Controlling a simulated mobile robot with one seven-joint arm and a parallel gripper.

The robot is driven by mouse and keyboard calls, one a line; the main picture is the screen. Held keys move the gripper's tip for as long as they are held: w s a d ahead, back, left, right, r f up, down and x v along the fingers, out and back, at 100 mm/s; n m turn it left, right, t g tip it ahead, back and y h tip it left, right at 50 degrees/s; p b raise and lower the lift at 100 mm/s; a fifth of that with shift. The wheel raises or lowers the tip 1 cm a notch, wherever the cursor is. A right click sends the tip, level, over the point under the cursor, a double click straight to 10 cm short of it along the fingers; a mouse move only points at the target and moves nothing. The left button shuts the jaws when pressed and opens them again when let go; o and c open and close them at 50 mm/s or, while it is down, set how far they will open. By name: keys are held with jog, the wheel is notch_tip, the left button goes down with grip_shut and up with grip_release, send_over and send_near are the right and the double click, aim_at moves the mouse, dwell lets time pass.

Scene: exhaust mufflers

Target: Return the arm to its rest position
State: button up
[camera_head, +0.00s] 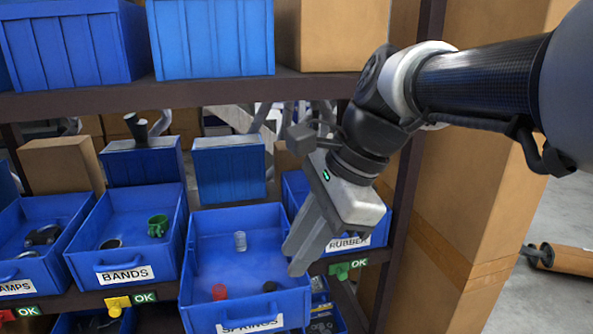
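My gripper (294,260) hangs from my arm, which reaches in from the upper right. Its fingers point down and left, at the right edge of the blue bin labelled SPRINGS (205,240). The fingers overlap from this angle, so I cannot tell if they are open or shut. No held thing shows between them. The SPRINGS bin holds a grey coil (240,241), a red piece (219,292) and a dark piece (270,286).
The BANDS bin (180,215) holds a green piece (158,226). The RUBBER bin (375,238) is partly behind my gripper. A shelf beam (170,95) runs above the bins. Cardboard boxes (470,200) stand at right. Floor (560,220) shows beyond.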

jog(key=s+d+f+n+t+h, duration=0.2)
jog(key=s+d+n, duration=0.1)
jog(key=d+n, duration=0.4)
jog(key=s+d+f+n+t+h+p, duration=0.1)
jog(key=s+d+f+n+t+h, duration=0.1)
jog(key=d+n, duration=0.4)
jog(key=shift+s+d+f+n+h, duration=0.25)
jog(key=shift+s+d+n+h, duration=0.15)
jog(key=shift+n, duration=0.3)
